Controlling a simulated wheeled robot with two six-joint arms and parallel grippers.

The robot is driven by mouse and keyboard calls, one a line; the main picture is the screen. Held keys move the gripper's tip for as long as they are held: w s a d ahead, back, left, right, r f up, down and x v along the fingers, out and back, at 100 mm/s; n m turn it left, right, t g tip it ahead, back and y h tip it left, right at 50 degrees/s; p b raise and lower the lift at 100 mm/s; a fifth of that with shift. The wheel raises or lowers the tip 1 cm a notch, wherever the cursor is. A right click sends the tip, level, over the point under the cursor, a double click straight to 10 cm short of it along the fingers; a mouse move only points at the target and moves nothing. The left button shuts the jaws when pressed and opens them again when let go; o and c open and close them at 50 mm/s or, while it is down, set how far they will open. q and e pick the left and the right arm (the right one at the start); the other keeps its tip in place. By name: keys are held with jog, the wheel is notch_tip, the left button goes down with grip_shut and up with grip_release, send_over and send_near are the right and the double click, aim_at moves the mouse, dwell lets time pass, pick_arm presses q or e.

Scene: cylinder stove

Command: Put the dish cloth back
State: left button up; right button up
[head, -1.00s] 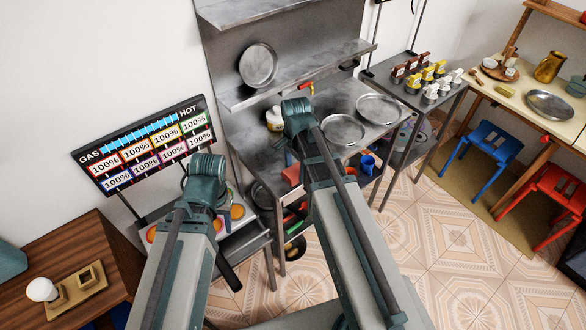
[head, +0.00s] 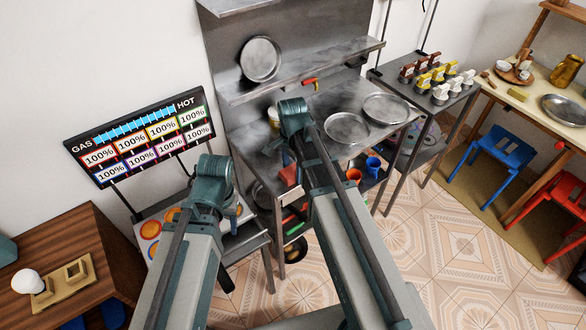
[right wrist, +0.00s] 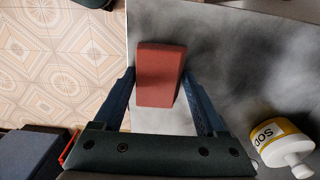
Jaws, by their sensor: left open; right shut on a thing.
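The dish cloth appears as a flat reddish-brown block (right wrist: 160,75) in the right wrist view. It lies between the two blue fingers of my right gripper (right wrist: 160,82), which is shut on it. It is over the grey metal counter (right wrist: 225,75), close to the counter's edge; I cannot tell whether it touches the surface. In the head view the cloth (head: 289,175) shows as a small red patch beside my right forearm, which hides most of that gripper. My left gripper (head: 232,214) is open at the left, near the stove (head: 152,230), with its fingers mostly hidden by my arm.
Two metal plates (head: 347,128) (head: 386,107) lie on the counter. A shelf (head: 300,75) is above. A gas panel (head: 140,140) stands at left. Patterned floor is free at front right.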

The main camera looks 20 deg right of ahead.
aim_at(293, 169)
jog(key=o, duration=1.1)
jog(key=shift+o, duration=0.2)
jog(key=shift+r, duration=0.15)
notch_tip(293, 169, up, 12)
jog(key=p, duration=1.3)
jog(key=s+a+n+h, duration=0.1)
jog(key=s+a+n, duration=0.9)
jog(key=s+n, duration=0.4)
jog(key=shift+s+a+n, duration=0.15)
jog(key=shift+a+n, duration=0.1)
jog(key=shift+n, duration=1.65)
